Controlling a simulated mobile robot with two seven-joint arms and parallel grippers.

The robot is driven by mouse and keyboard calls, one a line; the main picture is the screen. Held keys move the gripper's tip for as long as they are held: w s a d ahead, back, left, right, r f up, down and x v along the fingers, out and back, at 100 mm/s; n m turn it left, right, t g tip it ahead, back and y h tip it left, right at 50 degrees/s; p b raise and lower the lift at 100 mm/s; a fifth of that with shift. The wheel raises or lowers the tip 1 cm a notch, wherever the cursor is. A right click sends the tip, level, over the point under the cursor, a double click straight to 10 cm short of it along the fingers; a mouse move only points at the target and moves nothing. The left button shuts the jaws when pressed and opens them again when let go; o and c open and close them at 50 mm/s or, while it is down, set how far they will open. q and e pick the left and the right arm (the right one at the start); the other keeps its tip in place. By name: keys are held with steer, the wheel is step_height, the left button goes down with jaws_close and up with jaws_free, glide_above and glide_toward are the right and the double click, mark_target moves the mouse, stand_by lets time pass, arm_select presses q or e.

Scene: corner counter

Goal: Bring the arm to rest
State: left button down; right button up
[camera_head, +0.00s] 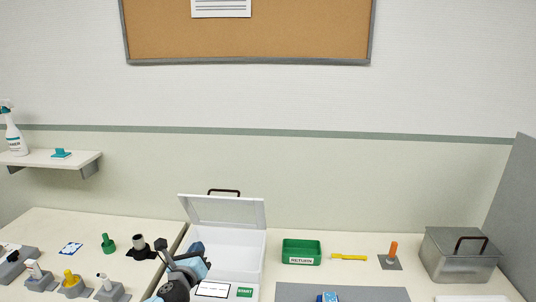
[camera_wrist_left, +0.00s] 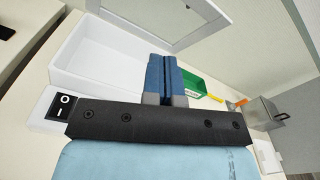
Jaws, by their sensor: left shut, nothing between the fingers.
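My left gripper (camera_head: 197,247) is in front of the open white box (camera_head: 238,260), with its blue fingers over the box's left part in the head view. In the left wrist view the two blue fingers (camera_wrist_left: 164,62) lie side by side, shut, with nothing between them. They point past the white box towards the green tray. I cannot tell how high the fingertips are above the counter. My right gripper is not in view.
The box's lid (camera_head: 222,212) stands raised. Right of it are a green RETURN tray (camera_head: 302,252), a yellow tool (camera_head: 349,257), an orange-handled peg (camera_head: 393,252) and a metal container (camera_head: 460,255).

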arm_select(q)
steer(key=s+d+f+n+g+h, duration=0.1)
steer(key=s+d+f+n+g, duration=0.1)
steer(key=s+f+n, duration=0.6)
steer(key=s+d+f+n+g, duration=0.2)
steer(key=s+f+n, duration=0.45)
steer(key=s, duration=0.35)
steer(key=s+f+n+g, duration=0.1)
steer(key=s+f+n, duration=0.2)
steer(key=s+n, duration=0.4)
steer(key=s+f+n+g+h, duration=0.1)
steer(key=s+f+n, duration=0.2)
steer(key=s+n, duration=0.5)
steer(key=s, duration=0.5)
steer(key=shift+a+f+g, duration=0.2)
steer(key=shift+a+g, duration=0.15)
steer(key=shift+g, duration=0.05)
